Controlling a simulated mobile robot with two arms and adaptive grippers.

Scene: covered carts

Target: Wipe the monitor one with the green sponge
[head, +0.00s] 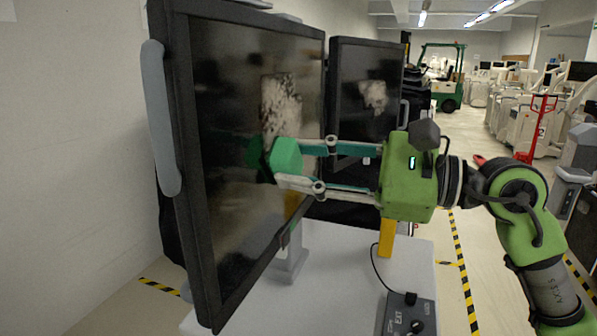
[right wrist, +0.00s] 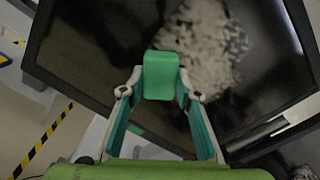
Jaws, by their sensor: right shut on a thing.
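My right gripper (head: 284,162) is shut on the green sponge (head: 286,156), in front of the nearer monitor (head: 225,180). This large black-framed monitor has a pale, blotchy dirt patch (head: 283,103) on its screen. The sponge is at or very near the screen, just below the patch; I cannot tell if it touches. In the right wrist view the sponge (right wrist: 160,76) sits between the fingertips, in front of the lower left of the patch (right wrist: 203,45). A second monitor (head: 350,100) behind also has a pale patch (head: 375,96). My left gripper is not in view.
The monitors stand on a white covered cart (head: 340,290) with a grey control box (head: 408,315) and cable at its front right. A white wall (head: 80,150) is on the left. A green forklift (head: 443,75) and other carts stand far back. The taped floor aisle (head: 455,240) is at the right.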

